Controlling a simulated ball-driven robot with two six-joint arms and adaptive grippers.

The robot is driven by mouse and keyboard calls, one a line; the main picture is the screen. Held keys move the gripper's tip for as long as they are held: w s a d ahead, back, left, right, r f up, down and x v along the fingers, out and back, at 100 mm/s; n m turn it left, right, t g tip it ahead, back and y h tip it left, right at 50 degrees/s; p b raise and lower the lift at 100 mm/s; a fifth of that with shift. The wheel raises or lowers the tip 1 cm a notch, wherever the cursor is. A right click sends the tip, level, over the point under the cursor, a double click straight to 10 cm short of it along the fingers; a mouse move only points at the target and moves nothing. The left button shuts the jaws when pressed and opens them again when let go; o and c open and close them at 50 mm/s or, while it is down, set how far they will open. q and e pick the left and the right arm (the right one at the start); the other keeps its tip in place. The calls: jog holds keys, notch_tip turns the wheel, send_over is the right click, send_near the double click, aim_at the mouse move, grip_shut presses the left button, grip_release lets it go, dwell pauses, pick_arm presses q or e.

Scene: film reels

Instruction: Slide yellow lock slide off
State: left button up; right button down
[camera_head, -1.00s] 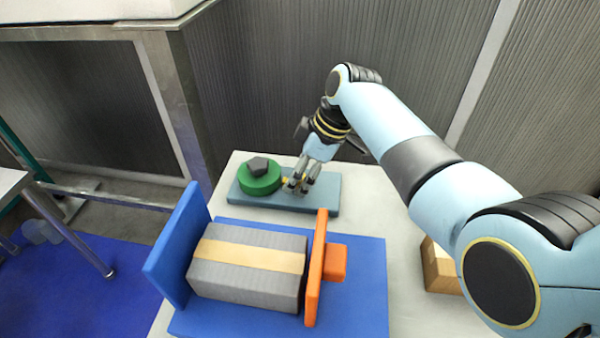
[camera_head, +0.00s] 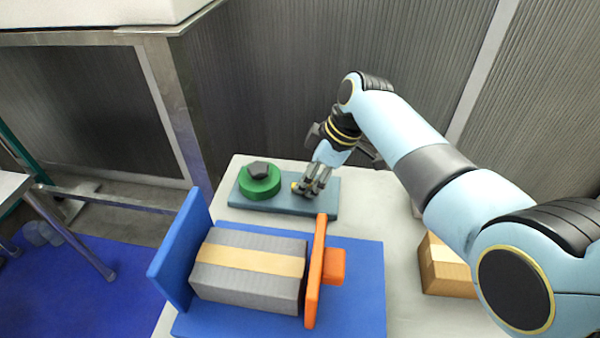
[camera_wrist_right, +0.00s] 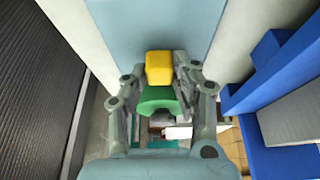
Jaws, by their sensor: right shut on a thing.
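The yellow lock slide (camera_head: 295,187) shows as a small patch at the left side of my right gripper (camera_head: 316,189), low over the grey-blue plate (camera_head: 265,207). In the right wrist view the yellow block (camera_wrist_right: 159,68) lies between the fingertips of my right gripper (camera_wrist_right: 160,92), with a green piece (camera_wrist_right: 158,99) against it. The gripper is shut on the yellow slide; the fingers hide part of it in the head view. A round green disc (camera_head: 259,186) with a dark five-sided knob (camera_head: 258,169) sits on the plate's left part, apart from the gripper. My left gripper is not in view.
In front stands a blue fixture (camera_head: 365,290) with a grey taped box (camera_head: 225,281) and an upright orange plate (camera_head: 316,270). A brown carton (camera_head: 447,279) is at the right. A ribbed dark wall (camera_head: 290,80) rises behind the pale table (camera_head: 400,235).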

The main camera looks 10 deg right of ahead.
jog(key=shift+s+d+r+p, duration=0.2)
jog(key=shift+s+d+p, duration=0.15)
jog(key=shift+d, duration=0.4)
jog(key=shift+d+f, duration=0.15)
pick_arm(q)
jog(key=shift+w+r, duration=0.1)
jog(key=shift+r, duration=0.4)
pick_arm(e)
jog(key=c, duration=1)
grip_release()
jog(key=shift+c, duration=0.2)
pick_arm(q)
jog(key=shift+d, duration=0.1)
pick_arm(e)
jog(key=v, duration=1.2)
jog(key=shift+f, duration=0.1)
